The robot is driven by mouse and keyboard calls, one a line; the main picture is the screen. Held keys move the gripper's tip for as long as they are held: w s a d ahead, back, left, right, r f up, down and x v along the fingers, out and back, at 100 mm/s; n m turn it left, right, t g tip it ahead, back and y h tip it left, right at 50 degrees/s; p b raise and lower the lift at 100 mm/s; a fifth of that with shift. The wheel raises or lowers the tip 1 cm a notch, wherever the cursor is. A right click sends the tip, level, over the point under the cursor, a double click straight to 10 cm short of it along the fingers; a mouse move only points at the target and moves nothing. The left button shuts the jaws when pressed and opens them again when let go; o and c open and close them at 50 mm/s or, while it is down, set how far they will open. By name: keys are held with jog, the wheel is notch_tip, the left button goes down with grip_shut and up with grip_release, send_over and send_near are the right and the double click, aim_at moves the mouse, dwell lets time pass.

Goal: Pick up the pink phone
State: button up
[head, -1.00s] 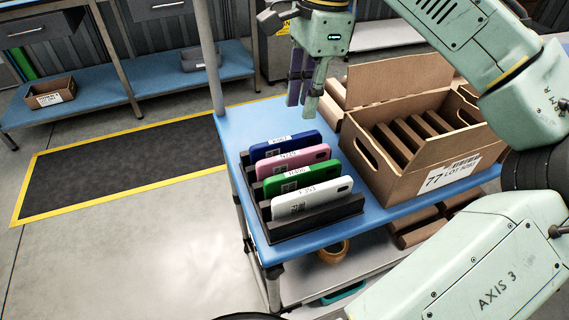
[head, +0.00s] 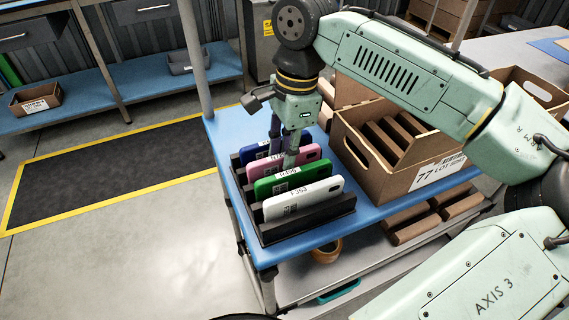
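The pink phone (head: 303,161) stands tilted in the black rack (head: 322,214), second from the back, between the blue phone (head: 250,154) and the green phone (head: 290,180). My gripper (head: 284,145) points down at the back of the rack, over the tops of the blue and pink phones. Its two fingers are apart, and their tips overlap the blue and pink phones in this view. The fingers hide part of the blue phone and part of the pink phone's upper edge. I cannot tell whether they touch the pink phone.
The white phone (head: 305,199) stands at the front of the rack. A large open carton (head: 385,178) with brown dividers is close on the right of the rack, on the blue table top (head: 268,252). A grey post (head: 196,60) rises at the table's back left corner.

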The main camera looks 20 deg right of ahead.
jog(key=shift+c, duration=0.4)
grip_shut()
